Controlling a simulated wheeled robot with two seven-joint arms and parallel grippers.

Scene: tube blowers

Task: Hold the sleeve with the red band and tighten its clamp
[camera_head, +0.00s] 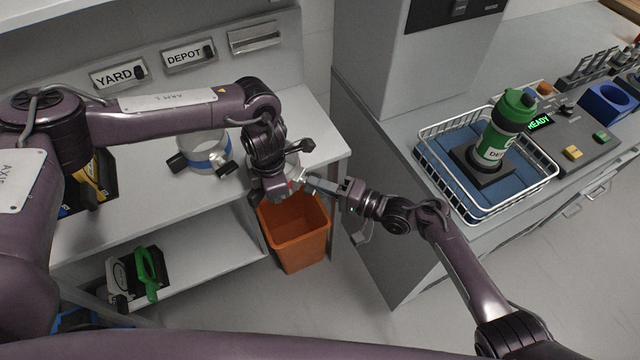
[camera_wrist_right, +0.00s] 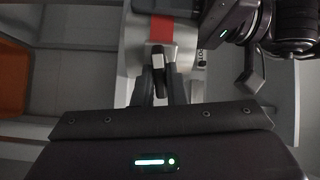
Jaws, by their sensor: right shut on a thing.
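The sleeve with the red band (camera_wrist_right: 138,62) is pale; its red band (camera_wrist_right: 160,34) runs across it in the right wrist view. In the head view it is mostly hidden behind my left gripper (camera_head: 284,188), with only a bit of red showing. My right gripper (camera_wrist_right: 158,92) is shut on a small black-and-silver part of the clamp (camera_wrist_right: 157,62), beside the red band. My right gripper (camera_head: 308,184) also shows in the head view, meeting the sleeve from the right. My left gripper is at the sleeve; its fingers are hidden, so its grip is unclear.
An orange bin (camera_head: 297,238) stands on the floor below the grippers. A blue-banded sleeve (camera_head: 205,152) stands on the white bench (camera_head: 165,205). A wire basket (camera_head: 437,178) with a green bottle (camera_head: 497,140) is on the right counter. Green-handled tools sit on the lower shelf.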

